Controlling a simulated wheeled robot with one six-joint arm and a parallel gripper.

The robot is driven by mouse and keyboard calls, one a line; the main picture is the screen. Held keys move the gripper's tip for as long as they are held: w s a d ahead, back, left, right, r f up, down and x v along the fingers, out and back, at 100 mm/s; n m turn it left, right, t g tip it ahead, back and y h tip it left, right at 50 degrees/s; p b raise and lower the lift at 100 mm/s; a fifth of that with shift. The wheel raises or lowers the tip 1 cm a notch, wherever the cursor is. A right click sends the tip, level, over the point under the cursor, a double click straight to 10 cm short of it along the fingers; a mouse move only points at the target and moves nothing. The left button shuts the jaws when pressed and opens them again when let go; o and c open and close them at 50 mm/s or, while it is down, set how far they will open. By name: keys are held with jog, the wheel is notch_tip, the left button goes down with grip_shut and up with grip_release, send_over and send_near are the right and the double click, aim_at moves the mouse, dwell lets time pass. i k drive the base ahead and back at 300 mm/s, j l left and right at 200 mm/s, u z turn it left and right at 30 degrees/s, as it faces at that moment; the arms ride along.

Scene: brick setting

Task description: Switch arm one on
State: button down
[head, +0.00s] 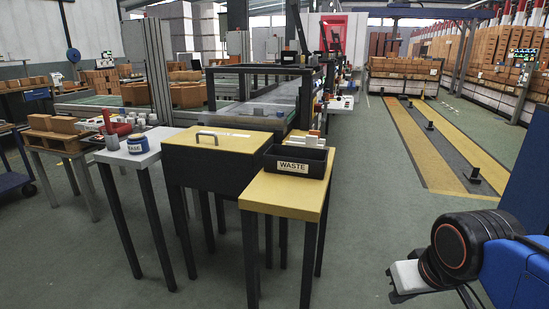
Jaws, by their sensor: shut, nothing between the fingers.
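No switch marked for arm one can be made out. A small white panel (341,103) with dark and red spots stands at the right side of the conveyor line, too far off to read. Dark upright shapes, possibly machine arms, rise at the far end of the line in front of a red panel (334,30). My gripper's fingers do not show. A blue and black part with an orange ring at the lower right looks like part of my own body.
A yellow-topped table (268,196) holds a black WASTE bin (296,172). A lidded box (217,152) and a white table (127,156) stand to its left. Green floor (365,185) is open right of the tables. Yellow floor lanes (425,150) carry small black posts.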

aim_at(317, 109)
jog(key=i+l, duration=0.1)
jog(key=l, duration=0.25)
jog(key=i+l+u, duration=0.1)
jog(key=l, duration=0.25)
jog(key=i+l, duration=0.15)
jog(key=l, duration=0.2)
jog(key=i+l+u, duration=0.1)
jog(key=l, duration=0.25)
